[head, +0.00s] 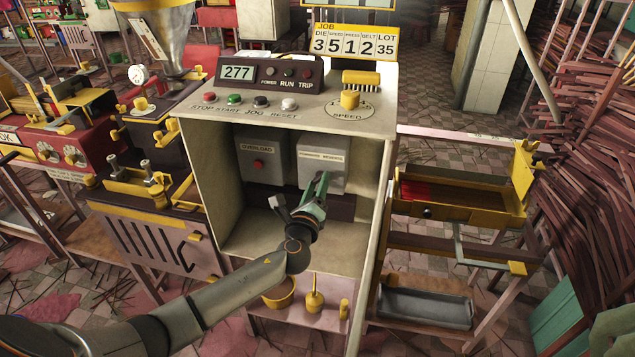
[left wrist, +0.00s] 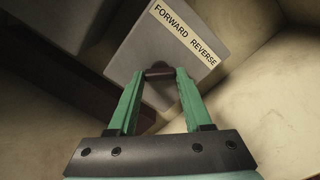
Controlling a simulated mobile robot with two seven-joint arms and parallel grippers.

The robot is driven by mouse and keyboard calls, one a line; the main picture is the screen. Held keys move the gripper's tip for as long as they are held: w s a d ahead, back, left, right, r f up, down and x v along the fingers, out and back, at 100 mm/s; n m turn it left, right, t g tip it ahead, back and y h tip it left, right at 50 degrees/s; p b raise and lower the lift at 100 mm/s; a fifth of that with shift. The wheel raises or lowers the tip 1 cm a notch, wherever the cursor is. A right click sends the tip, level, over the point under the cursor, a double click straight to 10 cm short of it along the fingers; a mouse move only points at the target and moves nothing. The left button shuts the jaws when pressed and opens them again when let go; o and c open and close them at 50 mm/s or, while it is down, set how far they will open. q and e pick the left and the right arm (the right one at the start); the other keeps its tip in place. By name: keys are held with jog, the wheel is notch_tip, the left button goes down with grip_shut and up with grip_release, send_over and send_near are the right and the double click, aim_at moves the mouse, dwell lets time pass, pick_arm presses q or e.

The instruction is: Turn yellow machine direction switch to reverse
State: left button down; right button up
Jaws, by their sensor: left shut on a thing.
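The direction switch box (head: 321,158) is a grey box inside the open bay of the yellow-and-cream machine, to the right of the overload box. In the left wrist view the switch box (left wrist: 180,50) carries a label reading FORWARD REVERSE (left wrist: 184,33). My left gripper (head: 320,185) reaches into the bay in front of it. In the left wrist view its green fingers are shut on a small dark switch handle (left wrist: 159,72) at the box's face. The fingers hide part of the handle, and I cannot tell which setting it is at. My right gripper is not in view.
The overload box (head: 259,160) with a red button is at the left in the bay. The bay's side walls stand close around my left arm. Above is a control panel (head: 290,100) with buttons and a yellow speed knob (head: 350,99). A yellow-edged tray (head: 455,208) stands at the right.

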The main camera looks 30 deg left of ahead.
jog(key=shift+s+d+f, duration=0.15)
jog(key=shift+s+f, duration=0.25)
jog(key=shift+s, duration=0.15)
pick_arm(q)
jog(key=c, duration=0.7)
grip_release()
jog(key=o, duration=0.4)
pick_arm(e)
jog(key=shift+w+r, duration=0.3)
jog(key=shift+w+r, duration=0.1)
